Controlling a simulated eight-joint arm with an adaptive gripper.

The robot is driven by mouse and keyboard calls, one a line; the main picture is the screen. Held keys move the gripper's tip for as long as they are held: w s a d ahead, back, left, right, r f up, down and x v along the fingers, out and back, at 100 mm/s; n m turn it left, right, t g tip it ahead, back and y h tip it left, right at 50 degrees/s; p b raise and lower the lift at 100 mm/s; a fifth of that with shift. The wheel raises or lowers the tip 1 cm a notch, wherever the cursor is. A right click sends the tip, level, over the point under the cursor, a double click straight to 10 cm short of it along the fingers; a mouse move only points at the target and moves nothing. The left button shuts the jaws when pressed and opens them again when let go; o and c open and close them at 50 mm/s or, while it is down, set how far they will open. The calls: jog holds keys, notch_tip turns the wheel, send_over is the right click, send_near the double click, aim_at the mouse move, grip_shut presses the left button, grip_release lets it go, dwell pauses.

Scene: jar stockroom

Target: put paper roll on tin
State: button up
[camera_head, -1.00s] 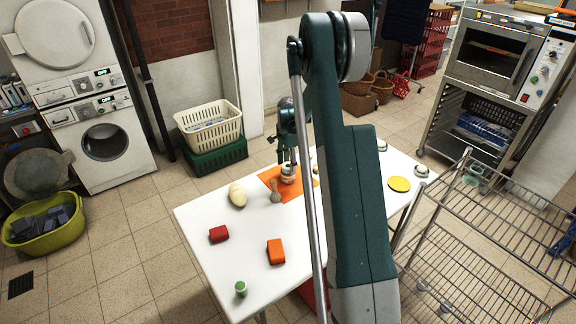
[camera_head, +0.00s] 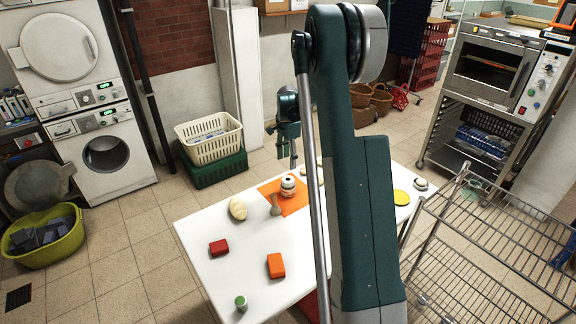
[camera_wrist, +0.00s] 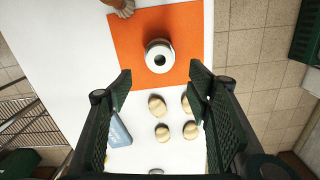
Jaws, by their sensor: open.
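A white paper roll (camera_head: 288,180) with a dark centre hole stands upright on top of a short round body, apparently the tin (camera_head: 288,191), on the orange mat (camera_head: 295,206). In the wrist view the roll (camera_wrist: 159,57) is seen from above and hides most of what is under it. My gripper (camera_head: 288,160) is above and behind the stack in the head view, apart from it. In the wrist view its two fingers (camera_wrist: 160,76) are spread wide with nothing between them.
The white table (camera_head: 205,268) also holds a cream gourd-like item (camera_head: 237,208), a red block (camera_head: 219,247), an orange block (camera_head: 276,265), a green cylinder (camera_head: 240,302) and a yellow disc (camera_head: 401,197). A brownish knobbed item (camera_head: 275,206) stands close to the stack. Several potato-like lumps (camera_wrist: 162,133) and a blue item (camera_wrist: 117,131) show in the wrist view.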

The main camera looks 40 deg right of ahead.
jog(key=shift+r, duration=0.45)
dwell(0.4)
jog(key=s+a+r+n+t, duration=0.1)
jog(key=s+a+r+n, duration=0.25)
jog(key=a+r, duration=0.35)
jog(key=s+a+r+n+t, duration=0.1)
jog(key=s+a+r+n, duration=0.1)
jog(key=s+a+r, duration=0.5)
jog(key=s+a+r+n+t, duration=0.1)
jog(key=s+a+r+n, duration=0.2)
jog(key=a+r, duration=0.4)
jog(key=s+a+r+n+t, duration=0.2)
jog(key=s+a+n, duration=0.3)
jog(key=s+a, duration=0.75)
jog(key=s+a+f+n+t, duration=0.1)
jog(key=s+a+n, duration=0.2)
jog(key=s, duration=0.4)
jog(key=s+a+f+n+t, duration=0.1)
jog(key=s+a+f+n, duration=0.1)
jog(key=s, duration=0.5)
jog(key=shift+a+f+n, duration=0.3)
jog(key=shift+a+n, duration=0.35)
jog(key=shift+a, duration=0.6)
